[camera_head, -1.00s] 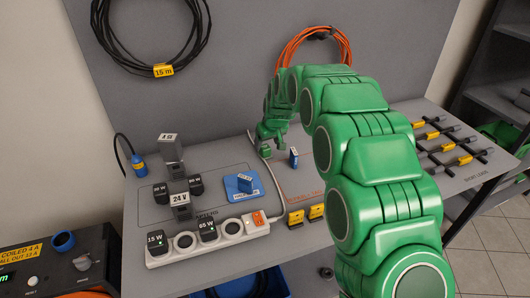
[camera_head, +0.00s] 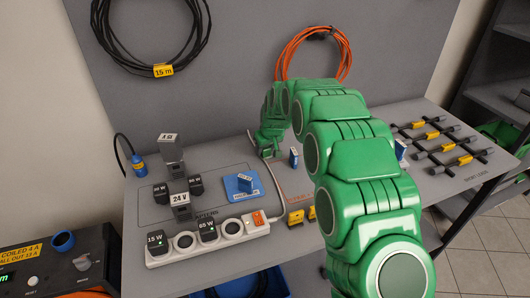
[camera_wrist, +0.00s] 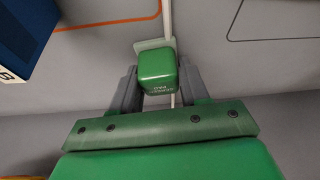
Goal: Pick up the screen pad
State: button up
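The screen pad (camera_wrist: 157,72) is a small green block with white lettering, upside down in the wrist view, on a pale flat piece. My gripper (camera_wrist: 160,85) has its two dark grey fingers on either side of the block. The fingers look spread, with only a thin gap to the block; contact is hard to judge. In the head view my gripper (camera_head: 267,148) is low over the grey table behind the blue block, and hides most of the pad.
A small blue block (camera_head: 294,158) stands just right of my gripper. A white cable (camera_wrist: 168,20) runs past the pad. Grey-and-yellow pieces (camera_head: 440,142) lie on the right.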

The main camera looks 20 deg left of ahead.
jog(key=c, duration=0.4)
jog(key=shift+c, duration=0.2)
jog(key=shift+r, duration=1.6)
jog(key=shift+s+d+r, duration=0.25)
jog(key=shift+s+r, duration=0.15)
jog(key=shift+r, duration=0.1)
jog(key=s+d+r, duration=0.7)
jog(key=s+r, duration=0.1)
jog(key=s, duration=0.2)
jog(key=shift+s+d+r, duration=0.25)
jog(key=shift+d+r, duration=0.1)
jog(key=shift+r, duration=0.05)
